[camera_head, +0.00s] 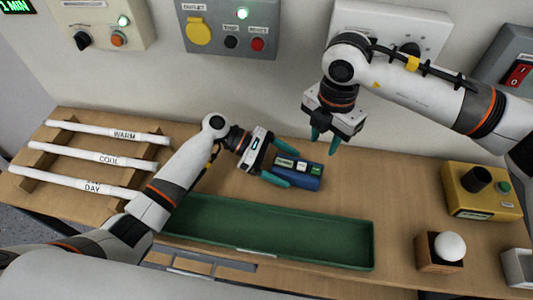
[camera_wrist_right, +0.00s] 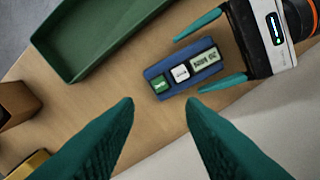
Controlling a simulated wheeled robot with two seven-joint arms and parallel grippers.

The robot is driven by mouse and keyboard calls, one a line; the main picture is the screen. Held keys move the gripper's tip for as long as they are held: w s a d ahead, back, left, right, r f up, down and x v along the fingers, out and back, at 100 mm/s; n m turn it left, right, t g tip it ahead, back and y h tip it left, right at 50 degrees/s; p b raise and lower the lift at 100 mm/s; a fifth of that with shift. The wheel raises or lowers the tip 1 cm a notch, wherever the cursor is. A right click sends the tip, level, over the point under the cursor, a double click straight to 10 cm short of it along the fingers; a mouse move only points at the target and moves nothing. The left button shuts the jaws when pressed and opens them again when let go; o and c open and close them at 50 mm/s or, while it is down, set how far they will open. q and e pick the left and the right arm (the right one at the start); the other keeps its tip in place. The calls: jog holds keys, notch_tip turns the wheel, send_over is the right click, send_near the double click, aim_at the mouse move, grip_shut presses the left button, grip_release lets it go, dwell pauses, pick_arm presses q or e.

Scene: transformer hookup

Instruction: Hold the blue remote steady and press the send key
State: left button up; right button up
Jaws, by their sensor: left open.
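The blue remote (camera_head: 312,183) lies on the wooden bench. In the right wrist view the remote (camera_wrist_right: 187,83) shows a green key (camera_wrist_right: 159,84), a white key (camera_wrist_right: 181,73) and a pale display (camera_wrist_right: 205,58); the key lettering is too small to read surely. My left gripper (camera_head: 286,164) is open, low at the remote's display end, with one teal finger along each long side. It also shows in the right wrist view (camera_wrist_right: 173,67); contact cannot be told. My right gripper (camera_head: 325,137) is open and empty above and behind the remote, pointing down.
A long green tray (camera_head: 270,228) lies in front of the remote. A yellow box (camera_head: 482,192) and a wooden block with a white ball (camera_head: 450,246) stand at right. White labelled tubes (camera_head: 100,157) rest on a rack at left. Wall panels (camera_head: 231,26) are behind.

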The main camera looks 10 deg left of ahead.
pick_arm(q)
jog(key=shift+x, duration=1.2)
jog(key=c, duration=1.1)
jog(key=shift+c, duration=0.3)
pick_arm(e)
jog(key=shift+c, duration=0.7)
grip_shut()
